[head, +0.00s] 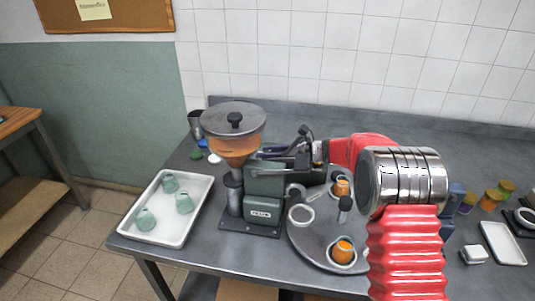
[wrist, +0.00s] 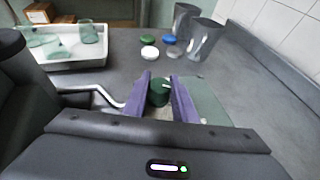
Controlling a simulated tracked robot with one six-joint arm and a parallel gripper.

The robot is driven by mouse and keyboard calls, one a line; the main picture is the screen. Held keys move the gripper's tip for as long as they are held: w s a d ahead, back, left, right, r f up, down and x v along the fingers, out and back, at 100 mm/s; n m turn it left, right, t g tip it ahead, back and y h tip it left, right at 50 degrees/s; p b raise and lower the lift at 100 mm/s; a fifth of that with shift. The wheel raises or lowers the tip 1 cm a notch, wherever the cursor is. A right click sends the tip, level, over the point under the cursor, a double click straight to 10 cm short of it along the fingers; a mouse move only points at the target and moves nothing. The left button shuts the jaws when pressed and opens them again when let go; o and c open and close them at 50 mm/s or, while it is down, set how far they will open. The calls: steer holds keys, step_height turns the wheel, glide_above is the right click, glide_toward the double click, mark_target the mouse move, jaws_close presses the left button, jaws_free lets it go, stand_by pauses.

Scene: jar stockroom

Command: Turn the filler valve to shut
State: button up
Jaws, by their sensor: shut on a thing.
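The filler (head: 264,185) stands on the bench in the head view, with a green body and a clear hopper (head: 232,130) of orange filling above it. My gripper (head: 268,154) reaches in from the right at the top of the body. In the wrist view its two purple fingers (wrist: 160,97) are shut on a dark green knob (wrist: 158,90), which appears to be the filler valve's handle. A small pale mark shows on the knob. The fingers hide its sides, and I cannot tell how far the valve is turned. The head view does not show the knob clearly.
A white tray (head: 199,215) with pale green jars stands at the left. A round grey turntable (head: 318,240) carries jars with orange filling at the front. A curved metal pipe (wrist: 92,90) is beside my fingers.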

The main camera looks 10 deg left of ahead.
steer(key=shift+r+n+g, duration=0.15)
steer(key=shift+n+g, duration=0.65)
steer(key=shift+g, duration=0.2)
steer(key=o, duration=1)
steer(key=shift+o, duration=0.2)
steer(key=shift+d, duration=0.1)
steer(key=v, duration=1.3)
steer(key=shift+d, duration=0.35)
